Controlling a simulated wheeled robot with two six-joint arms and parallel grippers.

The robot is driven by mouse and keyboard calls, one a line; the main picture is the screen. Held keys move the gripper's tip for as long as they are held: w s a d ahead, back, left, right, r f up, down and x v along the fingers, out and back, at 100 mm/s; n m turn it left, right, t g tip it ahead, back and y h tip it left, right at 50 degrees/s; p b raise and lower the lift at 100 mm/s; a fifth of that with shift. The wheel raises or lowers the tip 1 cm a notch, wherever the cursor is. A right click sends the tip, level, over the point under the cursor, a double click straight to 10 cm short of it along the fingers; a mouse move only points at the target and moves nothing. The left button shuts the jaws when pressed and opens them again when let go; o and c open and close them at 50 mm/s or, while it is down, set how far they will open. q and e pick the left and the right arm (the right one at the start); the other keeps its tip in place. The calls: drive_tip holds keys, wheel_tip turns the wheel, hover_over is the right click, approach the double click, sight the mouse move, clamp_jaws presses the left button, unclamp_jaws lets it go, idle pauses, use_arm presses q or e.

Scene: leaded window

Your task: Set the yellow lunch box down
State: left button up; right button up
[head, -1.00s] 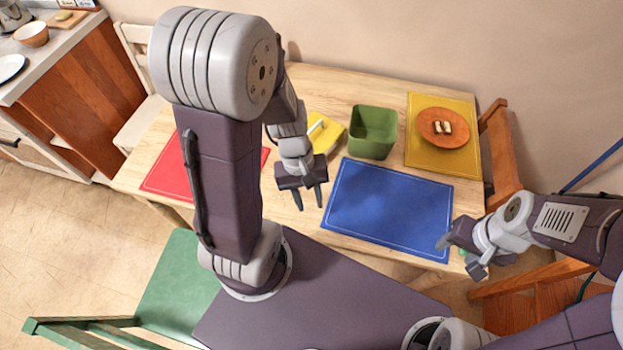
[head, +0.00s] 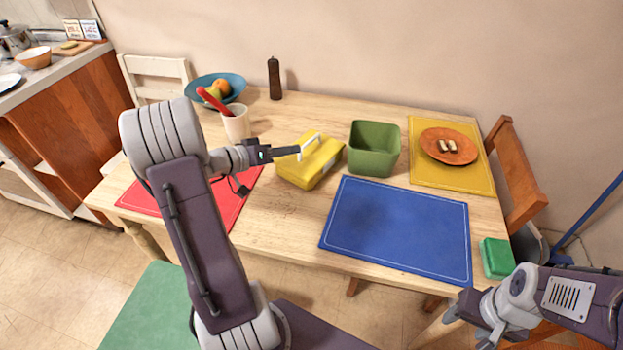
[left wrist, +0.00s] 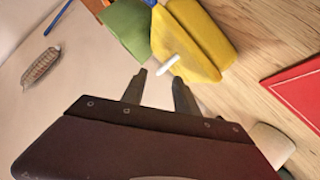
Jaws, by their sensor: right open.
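The yellow lunch box (head: 308,163) with a white handle sits on the wooden table, between the red mat and the green bin. It also shows at the top of the left wrist view (left wrist: 205,35), with its white handle (left wrist: 168,65) just beyond my fingertips. My left gripper (head: 294,150) is level with the handle on its left side. In the left wrist view its two fingers (left wrist: 158,82) are apart, with nothing clamped between them. Whether a fingertip touches the handle I cannot tell. My right gripper (head: 478,318) is open and empty at the table's front right corner.
The green bin (head: 374,150) stands close right of the lunch box. A blue mat (head: 395,230) lies bare in front. A red mat (head: 235,205), a cup (head: 236,122), a fruit bowl (head: 232,82) and a pepper mill (head: 274,78) are left and behind. A green box (head: 497,257) lies front right.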

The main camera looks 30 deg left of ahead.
sight(309, 141)
use_arm(q)
drive_tip(key=shift+w+a+r+t, duration=0.15)
drive_tip(key=shift+a+t, duration=0.15)
drive_tip(key=shift+a, duration=0.25)
drive_tip(key=shift+w+d, duration=0.15)
drive_tip(key=shift+w, duration=0.05)
drive_tip(key=x, duration=0.3)
drive_tip(key=shift+w+d, duration=0.1)
drive_tip(key=shift+w, duration=0.2)
drive_tip(key=x, duration=0.5)
drive_tip(key=shift+d+p, duration=0.25)
drive_tip(key=shift+p, duration=0.15)
clamp_jaws()
